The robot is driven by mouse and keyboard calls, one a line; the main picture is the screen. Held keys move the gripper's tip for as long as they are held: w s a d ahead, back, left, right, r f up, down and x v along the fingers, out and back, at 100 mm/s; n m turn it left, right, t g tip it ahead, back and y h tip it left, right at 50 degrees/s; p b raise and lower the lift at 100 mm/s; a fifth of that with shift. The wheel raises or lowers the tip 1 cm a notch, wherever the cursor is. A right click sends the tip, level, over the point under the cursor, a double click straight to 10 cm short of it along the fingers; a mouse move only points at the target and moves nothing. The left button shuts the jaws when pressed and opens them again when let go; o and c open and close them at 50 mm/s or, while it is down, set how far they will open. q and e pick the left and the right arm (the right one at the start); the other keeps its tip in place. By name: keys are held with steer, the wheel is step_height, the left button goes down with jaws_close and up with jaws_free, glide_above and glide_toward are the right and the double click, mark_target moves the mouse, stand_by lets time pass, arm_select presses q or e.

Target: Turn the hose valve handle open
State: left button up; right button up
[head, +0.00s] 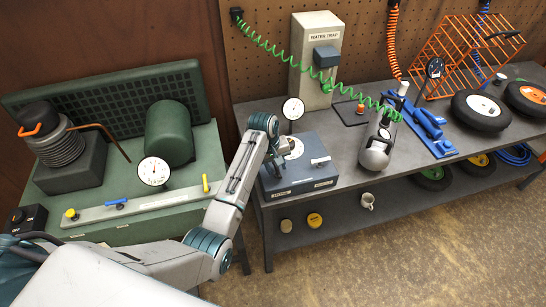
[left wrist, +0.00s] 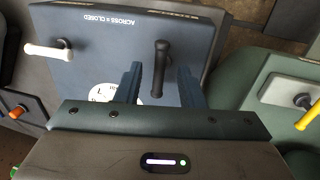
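A dark blue box (head: 315,178) stands at the near left end of the grey bench, with printed labels and a white dial. In the left wrist view, the box (left wrist: 105,45) has a line reading "ACROSS = CLOSED". A black lever handle (left wrist: 160,68) stands on it, its length up and down in that picture, across the printed line. My left gripper (head: 274,166) is over the box. In the left wrist view, my gripper (left wrist: 160,88) is open, one finger on each side of the black handle; contact cannot be told. The head view hides this handle. My right gripper is not in view.
A white handle (left wrist: 48,48) sits on the box's other side. A round gauge (head: 293,109) and a grey water trap (head: 316,70) stand behind. A green coiled hose (head: 290,58) hangs across the bench. A green compressor bench (head: 110,225) with a yellow lever (head: 206,183) is left.

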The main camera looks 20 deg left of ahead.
arm_select(q)
step_height(320, 180, up, 9)
steer(key=s+a+b, duration=0.1)
steer(key=b, duration=0.1)
steer(key=shift+a+f, duration=0.15)
steer(key=shift+a, duration=0.05)
steer(key=shift+f, duration=0.1)
